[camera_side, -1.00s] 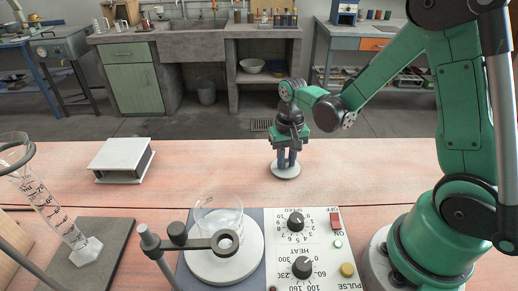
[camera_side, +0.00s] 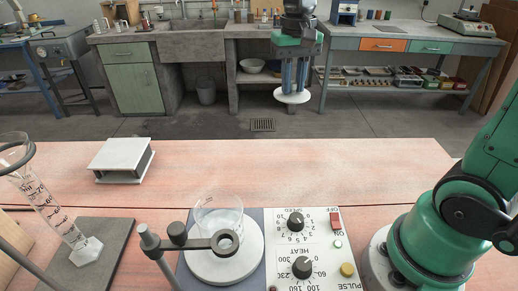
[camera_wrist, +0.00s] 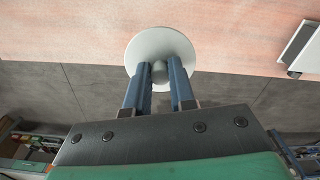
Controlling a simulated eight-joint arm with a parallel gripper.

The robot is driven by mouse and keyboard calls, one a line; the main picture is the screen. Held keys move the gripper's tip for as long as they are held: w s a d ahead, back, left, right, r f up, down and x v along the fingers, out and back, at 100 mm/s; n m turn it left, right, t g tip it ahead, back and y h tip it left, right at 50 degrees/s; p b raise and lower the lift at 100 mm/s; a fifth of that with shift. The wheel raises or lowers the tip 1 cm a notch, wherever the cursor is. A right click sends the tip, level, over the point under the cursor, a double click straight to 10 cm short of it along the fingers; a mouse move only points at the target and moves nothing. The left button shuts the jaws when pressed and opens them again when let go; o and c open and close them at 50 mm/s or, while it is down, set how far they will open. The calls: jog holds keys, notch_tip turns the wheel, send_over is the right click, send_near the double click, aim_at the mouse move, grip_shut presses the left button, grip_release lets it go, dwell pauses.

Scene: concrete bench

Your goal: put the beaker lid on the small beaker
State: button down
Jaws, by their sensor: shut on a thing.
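The beaker lid (camera_side: 292,96) is a pale round disc with a knob. My gripper (camera_side: 294,84) is shut on the lid and holds it high above the bench. In the wrist view the lid (camera_wrist: 160,50) faces the bench, and its knob (camera_wrist: 159,72) is between the blue fingers of my gripper (camera_wrist: 160,76). The small beaker (camera_side: 218,218) is clear glass and upright on the round plate of the stirrer, low in the side view. Its top looks open. The lid is apart from the beaker.
The hotplate stirrer (camera_side: 310,250) has knobs and a red switch. A clamp ring on a stand (camera_side: 198,242) reaches in front of the beaker. A graduated cylinder (camera_side: 50,205) leans at the left. A white-topped block (camera_side: 124,158) sits at the back. The bench middle is clear.

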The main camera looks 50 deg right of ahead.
aim_at(293, 83)
jog(key=shift+r, duration=2.15)
jog(key=s+a+f+n, duration=0.2)
jog(key=a+n, duration=0.2)
jog(key=a, duration=0.4)
jog(key=s+a+f+n, duration=0.2)
jog(key=s+a+n, duration=0.1)
jog(key=a, duration=0.4)
jog(key=s+a+f+n, duration=0.2)
jog(key=a+n, duration=0.3)
jog(key=a, duration=0.3)
jog(key=shift+s+a+f, duration=0.35)
jog(key=shift+s+f, duration=0.05)
jog(key=shift+f, duration=0.05)
jog(key=shift+f, duration=0.45)
jog(key=shift+c, duration=1.3)
grip_release()
